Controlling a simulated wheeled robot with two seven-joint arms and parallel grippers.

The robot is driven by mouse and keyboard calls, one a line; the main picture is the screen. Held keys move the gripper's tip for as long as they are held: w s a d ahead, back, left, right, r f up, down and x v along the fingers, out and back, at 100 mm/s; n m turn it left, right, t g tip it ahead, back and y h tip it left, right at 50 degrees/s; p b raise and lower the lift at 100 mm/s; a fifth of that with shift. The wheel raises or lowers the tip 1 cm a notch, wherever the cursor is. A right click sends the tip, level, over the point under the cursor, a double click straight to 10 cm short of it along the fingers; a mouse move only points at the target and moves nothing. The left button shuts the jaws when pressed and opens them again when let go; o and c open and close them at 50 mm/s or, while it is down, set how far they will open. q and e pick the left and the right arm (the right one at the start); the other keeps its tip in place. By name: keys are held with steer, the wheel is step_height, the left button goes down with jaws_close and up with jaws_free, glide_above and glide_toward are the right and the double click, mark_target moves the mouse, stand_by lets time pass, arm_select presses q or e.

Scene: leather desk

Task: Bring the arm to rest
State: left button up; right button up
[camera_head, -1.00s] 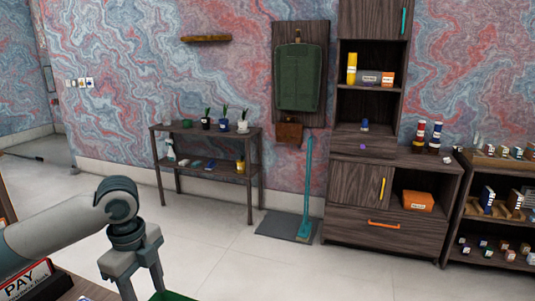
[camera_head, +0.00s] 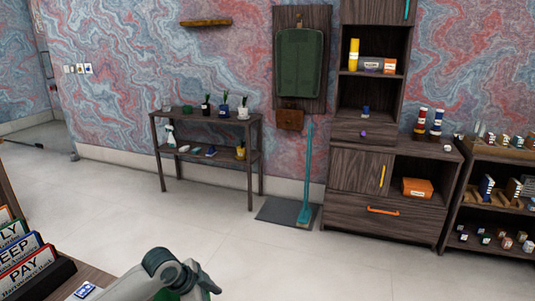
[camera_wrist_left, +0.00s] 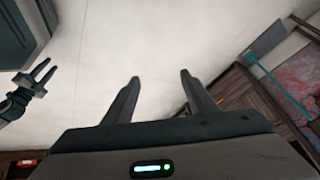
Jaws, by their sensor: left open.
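My left arm (camera_head: 160,275) comes in low at the bottom of the head view, over the desk edge; its fingertips cannot be made out there. In the left wrist view my left gripper (camera_wrist_left: 157,78) has its two fingers wide apart with nothing between them, and pale floor lies beyond. Another gripper of mine, the right one (camera_wrist_left: 45,70), shows at the left of the wrist view with two parted prongs and nothing between them. It is not in the head view.
A brown desk (camera_head: 92,278) with a rack of labelled signs (camera_head: 30,265) is at the lower left. A plant shelf (camera_head: 205,119), a blue broom (camera_head: 307,180), a dark cabinet (camera_head: 375,225) and a right-hand shelf (camera_head: 490,212) stand beyond open floor (camera_head: 290,260).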

arm_select(q)
steer(key=s+f+n+t, duration=0.1)
steer(key=s+f+n, duration=0.2)
steer(key=f, duration=0.6)
steer(key=s+a+f+n+t+y, duration=0.15)
steer(key=s+f, duration=0.25)
steer(key=f, duration=0.4)
steer(key=s+f+n+h, duration=0.1)
steer(key=s+f+n, duration=0.25)
steer(key=f, duration=0.55)
steer(key=s+a+f+n+y, duration=0.1)
steer(key=s+f, duration=0.4)
steer(key=s, duration=0.4)
steer(key=s+a+f+n+y, duration=0.1)
steer(key=s+f+n, duration=0.1)
steer(key=s+f, duration=0.4)
steer(key=s+a+f+n+y+p, duration=0.1)
steer(key=s+f, duration=0.5)
steer(key=s, duration=0.6)
steer(key=shift+a+g, duration=0.25)
steer(key=shift+g, duration=0.1)
steer(key=shift+c, duration=0.4)
